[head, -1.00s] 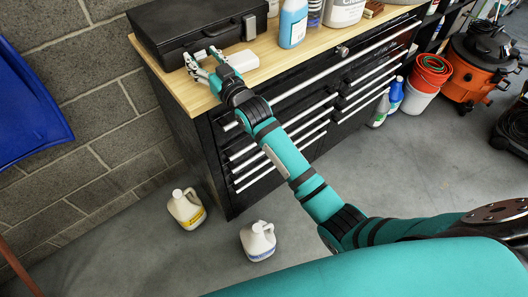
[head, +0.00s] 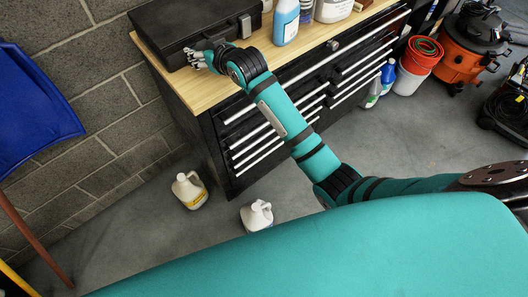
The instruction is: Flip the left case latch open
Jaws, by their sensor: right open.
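The black case (head: 180,28) lies shut on the wooden top of the workbench, at the top left of the head view. A pale grey latch (head: 245,27) shows on the right part of its front. The left latch cannot be made out; the fingers are around that part of the front. My right gripper (head: 193,61) is open at the left part of the case front, with its fingers close to it. Whether they touch the case cannot be told. My left gripper is not in view.
A blue spray bottle (head: 286,22) and other containers stand right of the case on the workbench (head: 203,91). Two white jugs (head: 188,190) (head: 257,215) stand on the floor. An orange vacuum (head: 470,45) and a red bucket (head: 420,58) are at the right.

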